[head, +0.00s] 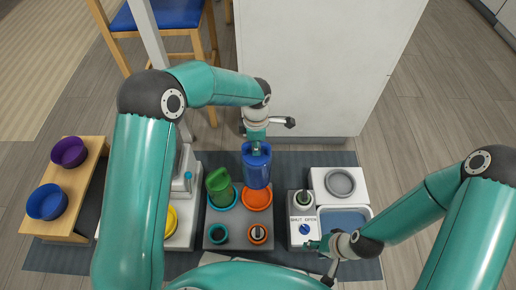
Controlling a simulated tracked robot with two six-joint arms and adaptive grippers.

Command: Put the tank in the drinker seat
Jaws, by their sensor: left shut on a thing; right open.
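My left gripper (256,147) is shut on the top of a blue tank (257,172). The tank is upright and stands over the orange ring (257,199) of a grey rack (237,222); I cannot tell whether it touches the rack. A white drinker (317,184) is at the right, with a round grey recess (341,184) that looks like the seat and a blue basin (345,220) in front of it. The recess looks empty. My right gripper (320,250) is open and low, by the drinker's front edge near a blue knob (304,229).
A green container (220,187) stands in the rack left of the tank. A white device with a yellow bowl (171,221) is further left. A wooden bench (60,215) holds a purple bowl (69,152) and a blue bowl (47,202). A white panel (320,70) stands behind the mat.

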